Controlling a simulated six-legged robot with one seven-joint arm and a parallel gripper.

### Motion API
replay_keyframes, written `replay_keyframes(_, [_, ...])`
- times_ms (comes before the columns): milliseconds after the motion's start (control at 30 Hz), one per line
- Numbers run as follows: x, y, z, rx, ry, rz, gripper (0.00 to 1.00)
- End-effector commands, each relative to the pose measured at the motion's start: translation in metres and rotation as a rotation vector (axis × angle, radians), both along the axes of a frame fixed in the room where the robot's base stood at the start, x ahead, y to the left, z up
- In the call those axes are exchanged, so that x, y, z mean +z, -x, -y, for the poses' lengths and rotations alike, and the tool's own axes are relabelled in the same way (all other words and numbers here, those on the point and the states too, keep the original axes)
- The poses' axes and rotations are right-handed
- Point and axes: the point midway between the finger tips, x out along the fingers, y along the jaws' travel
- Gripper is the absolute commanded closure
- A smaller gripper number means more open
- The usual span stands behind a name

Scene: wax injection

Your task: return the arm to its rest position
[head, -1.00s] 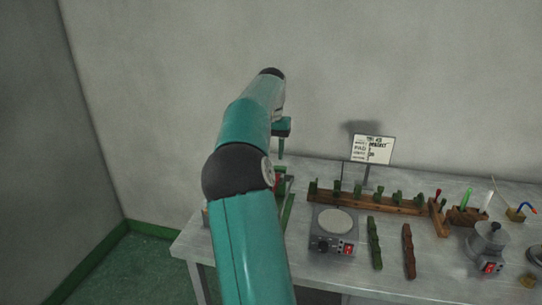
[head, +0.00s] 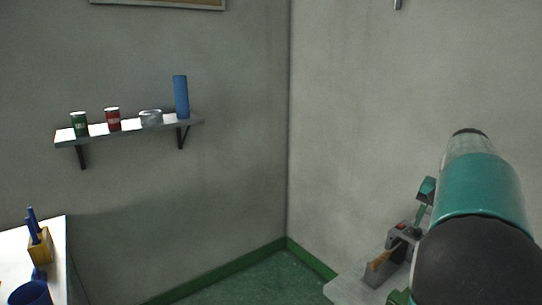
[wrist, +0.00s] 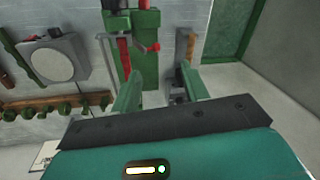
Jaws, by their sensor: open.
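My gripper (wrist: 160,88) is open in the wrist view, its two green fingers spread with nothing held between them. The fingers point toward a green device with red parts (wrist: 143,50) on the table; the gap to it is hard to judge. In the head view my teal arm stands along the right edge, over the table corner (head: 350,284). The arm hides most of that table, and the fingertips cannot be made out there.
A grey device (head: 392,255) stands beside my arm. The wrist view shows a hot plate (wrist: 56,62) and a wooden rack (wrist: 55,107). A wall shelf (head: 135,130) holds cans and a blue cylinder (head: 181,97). A white table (head: 54,250) is at lower left.

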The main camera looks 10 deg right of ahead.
Motion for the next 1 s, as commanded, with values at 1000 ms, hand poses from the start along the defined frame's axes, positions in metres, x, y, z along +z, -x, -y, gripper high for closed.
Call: replay_keyframes(1000, [-0.065,0.144,-0.361,0.889,0.337,0.315,0.55])
